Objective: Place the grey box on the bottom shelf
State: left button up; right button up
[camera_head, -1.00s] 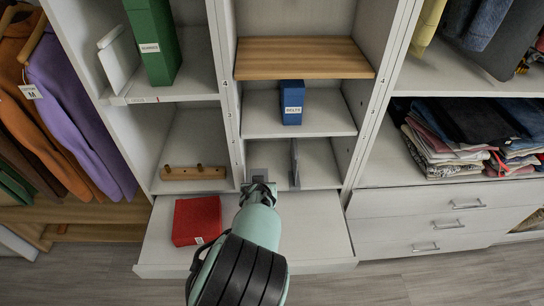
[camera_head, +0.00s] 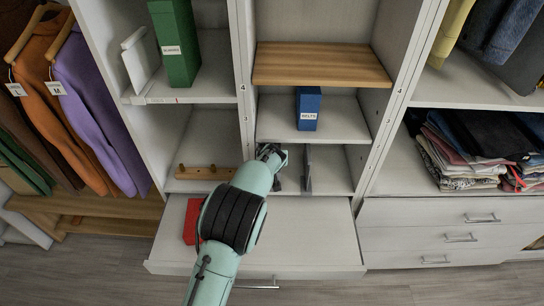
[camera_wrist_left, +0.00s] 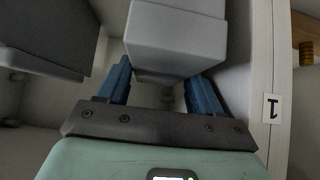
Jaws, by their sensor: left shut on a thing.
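In the left wrist view the grey box (camera_wrist_left: 178,38) sits between the blue fingers of my left gripper (camera_wrist_left: 163,84), which is shut on it. In the head view my left gripper (camera_head: 274,156) is at the opening of the lowest middle cubby, and the box is largely hidden by the gripper and wrist. The bottom shelf (camera_head: 334,183) of the middle column shows bare to the right of a thin dark grey upright piece (camera_head: 308,170). Whether the box touches the shelf cannot be told. My right gripper is not in view.
A blue box (camera_head: 308,108) stands on the shelf above. The red box (camera_head: 191,222) on the pulled-out white drawer (camera_head: 310,240) is partly behind my arm. A wooden peg rail (camera_head: 205,173) lies in the left cubby. A post (camera_wrist_left: 271,108) borders the wrist view's right.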

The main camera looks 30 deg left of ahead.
pick_arm(q)
jog(key=shift+x, duration=0.9)
jog(key=shift+f, duration=0.1)
jog(key=shift+a, duration=0.1)
jog(key=shift+f, duration=0.15)
jog(key=o, duration=1.3)
jog(key=shift+c, duration=0.2)
